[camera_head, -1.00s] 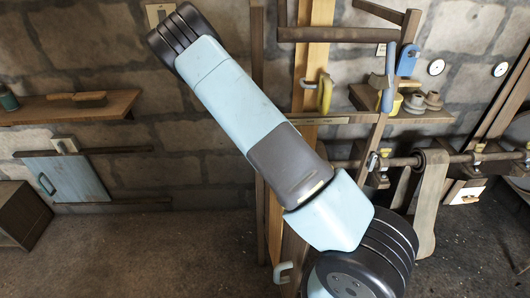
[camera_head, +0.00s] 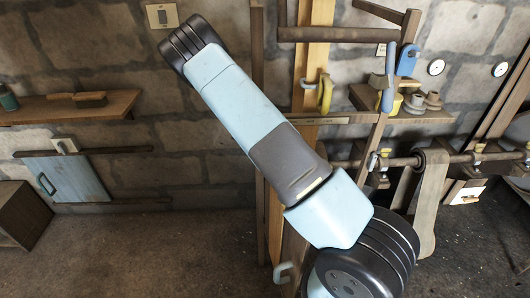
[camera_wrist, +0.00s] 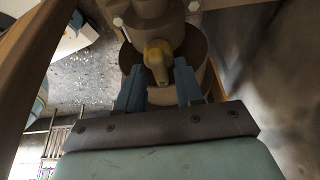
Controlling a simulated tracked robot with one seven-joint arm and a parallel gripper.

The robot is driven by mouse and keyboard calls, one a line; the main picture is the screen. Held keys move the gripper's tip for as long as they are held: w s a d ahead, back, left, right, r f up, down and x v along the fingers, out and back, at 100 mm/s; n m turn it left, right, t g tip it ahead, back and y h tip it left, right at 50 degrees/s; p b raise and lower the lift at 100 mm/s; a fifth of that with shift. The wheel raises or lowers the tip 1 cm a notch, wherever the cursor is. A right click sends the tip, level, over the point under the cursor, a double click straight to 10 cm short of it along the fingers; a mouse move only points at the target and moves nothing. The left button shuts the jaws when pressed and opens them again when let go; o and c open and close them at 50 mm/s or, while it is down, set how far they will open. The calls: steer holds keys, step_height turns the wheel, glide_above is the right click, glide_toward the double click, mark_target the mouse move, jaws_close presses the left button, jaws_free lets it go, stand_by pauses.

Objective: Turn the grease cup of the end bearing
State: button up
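In the wrist view, a yellow piece (camera_wrist: 158,58), which looks like the grease cup, sits on a brown round housing (camera_wrist: 153,12). My gripper (camera_wrist: 159,80) points at it, with one blue finger on each side. The fingers are apart, and gaps show between them and the yellow piece. I cannot tell how deep it sits between the fingertips. In the head view, my gripper is hidden. Yellow-topped fittings show on bearings along the shaft (camera_head: 405,162), one of them a right-hand fitting (camera_head: 479,147).
A wide belt (camera_head: 431,200) hangs over the shaft at the right. Wooden posts (camera_head: 312,60) stand behind my arm. A shelf (camera_head: 425,117) holds a yellow cup and grey pieces. Dark beams lie close to the gripper in the wrist view. The floor at left is open.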

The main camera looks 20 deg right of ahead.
steer(key=shift+c, duration=1.2)
steer(key=shift+w+m, duration=0.1)
steer(key=shift+m, duration=0.3)
steer(key=m+g, duration=0.1)
steer(key=m, duration=0.2)
steer(key=shift+w+m+g+y, duration=0.1)
steer(key=shift+m+g+y, duration=0.2)
steer(key=shift+g+y, duration=0.1)
steer(key=m+g+y, duration=0.1)
steer(key=m, duration=0.3)
steer(key=shift+d+m, duration=0.15)
steer(key=shift+m, duration=0.15)
steer(key=m+y, duration=0.1)
steer(key=m, duration=0.1)
steer(key=m+y, duration=0.1)
steer(key=m, duration=0.2)
steer(key=shift+w+d+g, duration=0.1)
steer(key=shift+d+g, duration=0.05)
steer(key=shift+g, duration=0.25)
steer(key=m+y, duration=0.1)
steer(key=m, duration=0.3)
steer(key=shift+y, duration=0.4)
steer(key=shift+m, duration=0.5)
